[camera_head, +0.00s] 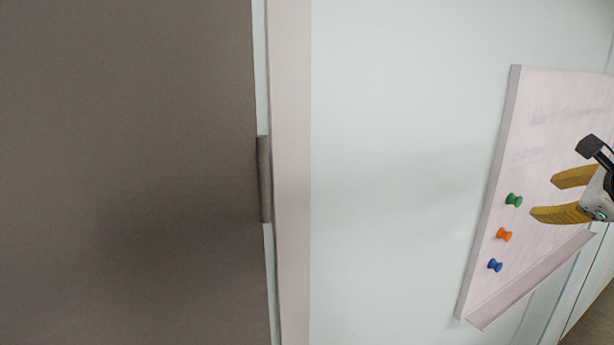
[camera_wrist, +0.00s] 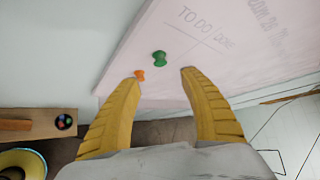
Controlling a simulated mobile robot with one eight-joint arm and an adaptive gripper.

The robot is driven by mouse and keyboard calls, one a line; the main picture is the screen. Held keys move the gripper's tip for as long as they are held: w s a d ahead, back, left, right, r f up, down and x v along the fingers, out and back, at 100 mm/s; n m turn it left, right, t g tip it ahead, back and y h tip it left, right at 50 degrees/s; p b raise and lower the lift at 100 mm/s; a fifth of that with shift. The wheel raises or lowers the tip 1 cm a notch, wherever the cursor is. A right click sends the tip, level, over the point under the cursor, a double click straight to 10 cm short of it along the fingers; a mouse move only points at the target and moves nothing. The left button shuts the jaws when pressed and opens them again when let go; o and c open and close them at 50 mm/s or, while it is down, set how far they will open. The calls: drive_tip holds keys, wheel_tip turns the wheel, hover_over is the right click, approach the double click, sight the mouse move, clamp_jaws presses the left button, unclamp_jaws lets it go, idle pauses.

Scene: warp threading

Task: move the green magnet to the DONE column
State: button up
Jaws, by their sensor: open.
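The green magnet (camera_head: 513,200) is on the whiteboard (camera_head: 490,215), above an orange magnet (camera_head: 504,234) and a blue magnet (camera_head: 495,265). In the wrist view the green magnet (camera_wrist: 159,58) sits under the "TO DO" heading, with the "DONE" heading to its right. My gripper (camera_head: 541,197) is open and empty, to the right of the green magnet in the head view. In the wrist view my gripper (camera_wrist: 160,72) has its two yellow fingers spread, with the green magnet beyond and between the tips. The orange magnet (camera_wrist: 139,75) shows by the left fingertip. The blue magnet is hidden there.
A ledge (camera_head: 530,282) runs along the board's lower edge. A brown door (camera_head: 130,170) with a pale frame stands at the left of the head view.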

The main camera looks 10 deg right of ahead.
sight(519, 202)
drive_tip(key=x, duration=0.4)
drive_tip(key=p+x, duration=0.1)
drive_tip(key=x, duration=0.4)
drive_tip(key=shift+w+d+f+p, duration=0.1)
drive_tip(key=shift+w+d+p, duration=0.15)
drive_tip(key=shift+d+p, duration=0.05)
drive_tip(key=shift+w+f, duration=0.15)
drive_tip(key=shift+w, duration=0.1)
drive_tip(key=shift+a, duration=0.1)
clamp_jaws()
drive_tip(key=shift+d, duration=0.25)
drive_tip(key=shift+w+d+b, duration=0.15)
drive_tip(key=shift+w+d, duration=0.45)
drive_tip(key=shift+d, duration=0.85)
drive_tip(key=shift+w+d+b, duration=0.15)
drive_tip(key=shift+w+d, duration=0.5)
drive_tip(key=shift+d, duration=0.8)
drive_tip(key=shift+w+d+b, duration=0.15)
drive_tip(key=shift+w+d, duration=0.45)
drive_tip(key=shift+d, duration=0.85)
